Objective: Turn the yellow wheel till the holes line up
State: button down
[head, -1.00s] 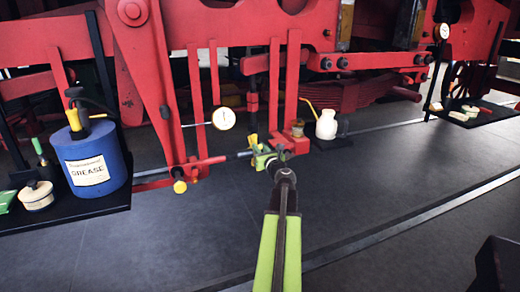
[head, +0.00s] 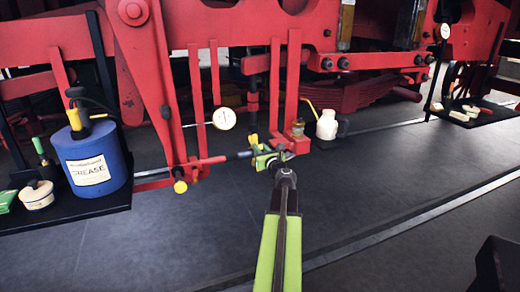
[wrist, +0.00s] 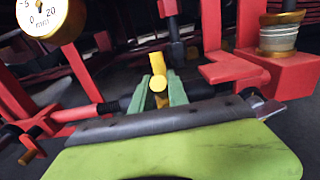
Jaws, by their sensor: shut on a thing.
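A small yellow part (wrist: 158,84), which looks like the yellow wheel or its handle, sits between the two green fingers of my gripper (wrist: 160,93) in the wrist view. The fingers are shut on it from both sides. In the head view its yellow top (head: 252,139) shows just beyond my gripper (head: 263,157), at the end of a dark rod by a red bracket. The fingers and wrist cover most of it. I cannot make out the holes or whether they line up.
A dial gauge (head: 224,118) stands left of the gripper. A yellow-ended knob (head: 180,187) is lower left. A blue grease drum (head: 92,160) stands far left; a cream oil can (head: 327,125) stands right. Red uprights (head: 292,80) rise behind.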

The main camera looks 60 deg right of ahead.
jog(key=shift+s+a+f+b, duration=0.2)
jog(key=shift+s+f+b, duration=0.05)
jog(key=shift+f+b, duration=0.35)
jog(key=shift+s+a+f+b, duration=0.15)
jog(key=shift+s+f+b, duration=0.1)
jog(key=shift+f+b, duration=0.4)
jog(key=shift+s+a+f+b, duration=0.2)
jog(key=shift+s+f+b, duration=0.05)
jog(key=shift+f+b, duration=0.35)
jog(key=shift+f+b, duration=0.6)
jog(key=shift+b, duration=0.05)
notch_tip(320, 180, down, 3)
jog(key=b, duration=0.3)
jog(key=shift+w+d+f, duration=0.1)
jog(key=shift+w+d, duration=0.05)
